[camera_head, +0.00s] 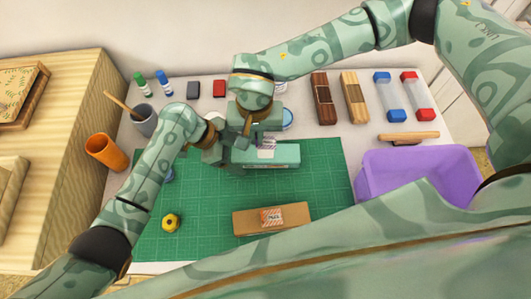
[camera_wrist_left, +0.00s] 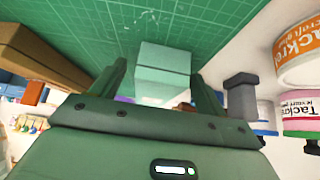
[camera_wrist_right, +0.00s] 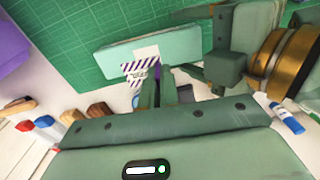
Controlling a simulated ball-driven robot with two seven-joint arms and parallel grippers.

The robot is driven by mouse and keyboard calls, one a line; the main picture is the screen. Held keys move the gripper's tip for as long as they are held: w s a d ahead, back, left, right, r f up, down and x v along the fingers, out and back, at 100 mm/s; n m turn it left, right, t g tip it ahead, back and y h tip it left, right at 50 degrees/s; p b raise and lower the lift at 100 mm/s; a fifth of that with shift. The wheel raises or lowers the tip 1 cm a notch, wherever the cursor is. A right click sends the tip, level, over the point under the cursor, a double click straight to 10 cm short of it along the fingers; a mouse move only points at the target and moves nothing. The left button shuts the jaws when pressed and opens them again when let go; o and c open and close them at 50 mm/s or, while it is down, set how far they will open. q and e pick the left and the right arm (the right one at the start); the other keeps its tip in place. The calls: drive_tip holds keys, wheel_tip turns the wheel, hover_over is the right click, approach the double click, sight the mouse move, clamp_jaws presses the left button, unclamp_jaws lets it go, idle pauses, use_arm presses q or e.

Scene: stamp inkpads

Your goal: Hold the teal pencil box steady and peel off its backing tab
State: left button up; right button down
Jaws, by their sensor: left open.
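The teal pencil box (camera_head: 285,157) lies flat on the green cutting mat and also shows in the right wrist view (camera_wrist_right: 178,44). Its backing tab (camera_wrist_right: 138,73), striped white and purple, stands at the long side near my right gripper. My left gripper (camera_wrist_left: 162,80) is open, its fingers either side of the near end of the box (camera_wrist_left: 163,58); contact cannot be made out. My right gripper (camera_wrist_right: 160,76) is over the far long side of the box, with its fingers close together and a purple sliver between them. The tips are partly hidden.
A brown carton (camera_head: 250,219) and a yellow tape roll (camera_head: 172,222) lie on the front of the mat. A purple bin (camera_head: 410,172) stands at the right, an orange cup (camera_head: 106,152) at the left. Several stationery items line the back.

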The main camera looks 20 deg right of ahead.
use_arm(q)
drive_tip(key=v, duration=1.2)
